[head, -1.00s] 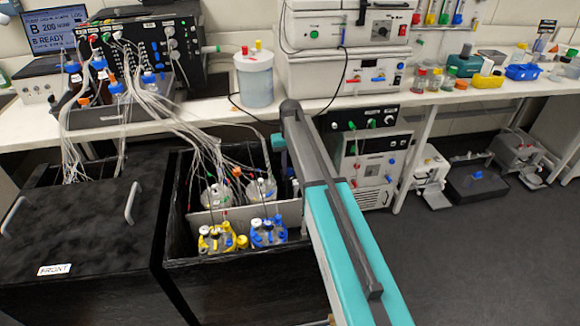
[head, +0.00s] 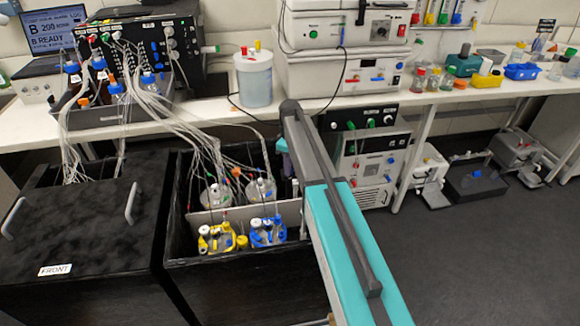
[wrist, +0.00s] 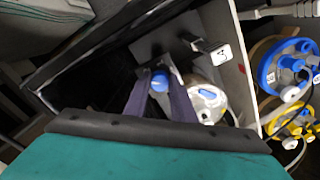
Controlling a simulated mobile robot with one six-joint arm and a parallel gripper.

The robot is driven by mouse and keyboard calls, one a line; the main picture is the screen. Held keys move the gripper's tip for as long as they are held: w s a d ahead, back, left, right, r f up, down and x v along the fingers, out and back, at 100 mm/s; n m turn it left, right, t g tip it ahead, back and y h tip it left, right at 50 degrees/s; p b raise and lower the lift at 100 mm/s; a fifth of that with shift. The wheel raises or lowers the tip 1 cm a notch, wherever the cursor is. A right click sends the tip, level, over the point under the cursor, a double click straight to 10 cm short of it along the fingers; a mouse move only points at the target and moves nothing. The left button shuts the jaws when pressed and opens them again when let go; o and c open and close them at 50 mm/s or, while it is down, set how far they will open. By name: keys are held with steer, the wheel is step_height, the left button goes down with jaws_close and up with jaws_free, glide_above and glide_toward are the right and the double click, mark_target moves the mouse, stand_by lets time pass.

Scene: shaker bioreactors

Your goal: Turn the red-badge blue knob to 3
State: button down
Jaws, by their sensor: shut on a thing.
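A blue knob (wrist: 159,78) shows in the wrist view, against a dark surface inside a black-walled box. In the head view my arm reaches down to the right part of the open black box (head: 240,270) and hides the gripper and the knob.
A white tag (wrist: 223,52), perhaps marked 2, stands close to the knob. A metal-topped vessel (wrist: 207,100) is just right of the fingers. Beyond a pale divider (wrist: 240,70) are blue-ringed (wrist: 285,70) and yellow-ringed (wrist: 290,125) vessels. Tubing (head: 205,155) hangs into the box.

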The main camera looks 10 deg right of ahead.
steer(key=n, duration=0.3)
steer(key=shift+w+d+n, duration=0.1)
steer(key=shift+w+n, duration=0.05)
steer(key=shift+n, duration=2.05)
steer(key=c, duration=1.5)
jaws_free()
steer(key=shift+r, duration=0.1)
step_height(320, 180, up, 14)
steer(key=shift+f+b, duration=0.15)
steer(key=shift+b, duration=0.85)
